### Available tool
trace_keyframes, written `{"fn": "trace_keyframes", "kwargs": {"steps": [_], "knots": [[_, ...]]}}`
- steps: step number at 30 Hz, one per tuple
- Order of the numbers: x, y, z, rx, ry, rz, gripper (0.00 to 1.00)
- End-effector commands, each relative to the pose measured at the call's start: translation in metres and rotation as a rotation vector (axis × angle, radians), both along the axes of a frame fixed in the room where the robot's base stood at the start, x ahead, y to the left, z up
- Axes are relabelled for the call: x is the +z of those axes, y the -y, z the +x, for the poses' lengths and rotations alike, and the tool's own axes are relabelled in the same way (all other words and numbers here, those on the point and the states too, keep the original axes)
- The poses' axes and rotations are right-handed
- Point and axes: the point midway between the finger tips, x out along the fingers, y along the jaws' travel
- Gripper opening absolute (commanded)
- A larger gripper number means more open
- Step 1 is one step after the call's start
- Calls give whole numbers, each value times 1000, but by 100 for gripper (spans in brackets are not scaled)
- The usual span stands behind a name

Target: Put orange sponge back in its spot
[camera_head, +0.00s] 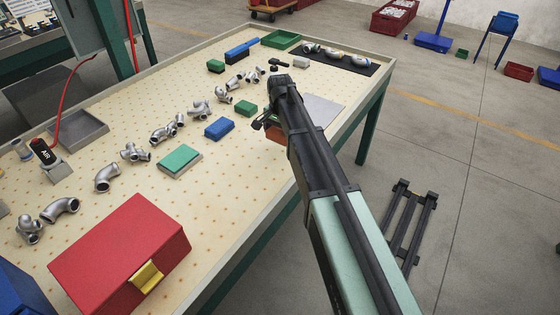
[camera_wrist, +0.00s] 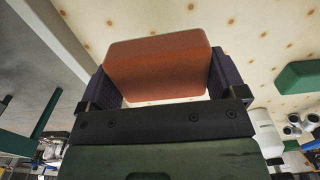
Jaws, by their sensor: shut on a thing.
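The orange sponge (camera_wrist: 158,66) is a block held between the two dark fingers of my gripper (camera_wrist: 160,82) in the wrist view. The fingers press its left and right sides. In the head view, my gripper (camera_head: 266,123) is over the right part of the pegboard table, and part of the orange sponge (camera_head: 275,133) shows beside my arm. My arm hides the rest. I cannot tell how high the sponge is above the table.
A green block (camera_head: 246,108) and a blue block (camera_head: 219,128) lie left of my gripper. A grey plate (camera_head: 325,108) lies to the right, near the table edge. Silver pipe fittings (camera_head: 135,153) run along the table. A red box (camera_head: 110,260) stands at the front.

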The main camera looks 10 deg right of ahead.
Motion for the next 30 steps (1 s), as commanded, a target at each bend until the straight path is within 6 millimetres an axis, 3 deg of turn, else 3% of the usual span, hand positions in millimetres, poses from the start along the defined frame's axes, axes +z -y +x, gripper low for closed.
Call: {"fn": "trace_keyframes", "kwargs": {"steps": [1, 6, 12, 25, 26, 27, 30], "knots": [[-18, 0, 0, 0, 0, 0, 71], [-17, 0, 0, 0, 0, 0, 71], [-56, 0, 0, 0, 0, 0, 71], [-58, 0, 0, 0, 0, 0, 71], [-56, 0, 0, 0, 0, 0, 94], [-56, 0, 0, 0, 0, 0, 100], [-56, 0, 0, 0, 0, 0, 100]]}}
